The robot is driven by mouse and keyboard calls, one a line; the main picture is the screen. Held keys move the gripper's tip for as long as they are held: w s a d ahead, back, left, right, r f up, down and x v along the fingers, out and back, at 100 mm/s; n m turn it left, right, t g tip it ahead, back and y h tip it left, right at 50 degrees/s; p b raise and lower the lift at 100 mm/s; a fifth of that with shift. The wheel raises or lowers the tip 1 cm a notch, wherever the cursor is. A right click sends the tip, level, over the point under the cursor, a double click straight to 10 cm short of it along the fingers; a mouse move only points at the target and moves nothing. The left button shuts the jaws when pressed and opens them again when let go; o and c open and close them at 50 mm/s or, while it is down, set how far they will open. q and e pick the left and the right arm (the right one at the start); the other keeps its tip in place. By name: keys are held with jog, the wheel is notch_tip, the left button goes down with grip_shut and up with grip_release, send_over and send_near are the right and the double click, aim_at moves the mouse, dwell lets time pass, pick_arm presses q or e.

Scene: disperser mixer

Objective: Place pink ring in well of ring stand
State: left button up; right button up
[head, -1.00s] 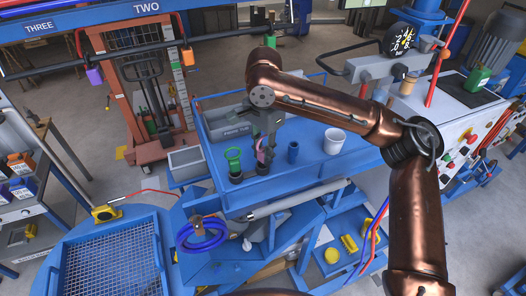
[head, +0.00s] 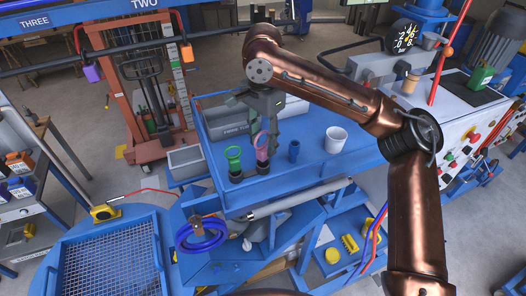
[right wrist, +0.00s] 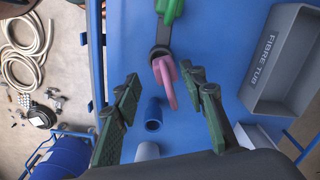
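The pink ring (head: 262,141) stands roughly upright with its lower end in the front well of the dark ring stand (head: 262,167), beside the green ring (head: 233,158). In the right wrist view, the pink ring (right wrist: 165,76) rises from the dark ring stand (right wrist: 162,34), and the green ring (right wrist: 170,8) is at the top edge. My right gripper (head: 270,125) is just above the pink ring. In the wrist view its fingers are spread apart, with the ring between and beyond them, not gripped. How deep the ring sits is hard to tell. My left gripper is out of view.
A blue cup (head: 293,151) and a white cup (head: 335,140) stand on the blue table, right of the stand. A grey fibre tub (right wrist: 282,62) lies behind the stand. The table surface between the cups and the front edge (head: 310,172) is clear.

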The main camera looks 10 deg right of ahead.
aim_at(263, 149)
notch_tip(263, 149, up, 8)
jog(key=shift+f, duration=0.15)
